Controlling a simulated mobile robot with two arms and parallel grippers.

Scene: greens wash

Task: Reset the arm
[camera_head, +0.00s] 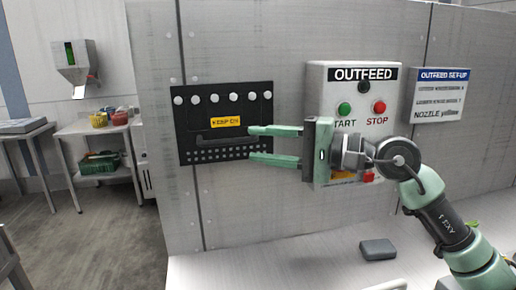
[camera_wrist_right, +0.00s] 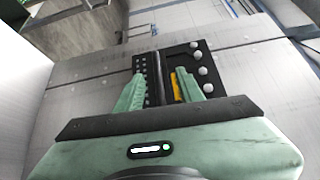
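My right gripper (camera_head: 262,145) comes in from the right in the head view, with its green fingers pointing left. It is open, with a clear gap between the fingers and nothing between them. In the head view the fingers overlap the right edge of a black wall panel (camera_head: 205,110) with white knobs and a yellow label. In the right wrist view the fingers (camera_wrist_right: 160,88) are apart and the panel (camera_wrist_right: 183,60) shows beyond them. I cannot tell how near the fingertips are to the panel. My left gripper is not in view.
The OUTFEED box (camera_head: 340,95) with green START and red STOP buttons is on the wall, partly behind my right gripper. A sign (camera_head: 438,95) hangs at right. A grey block (camera_head: 377,249) lies on the counter (camera_head: 300,262) below. Side tables stand at far left.

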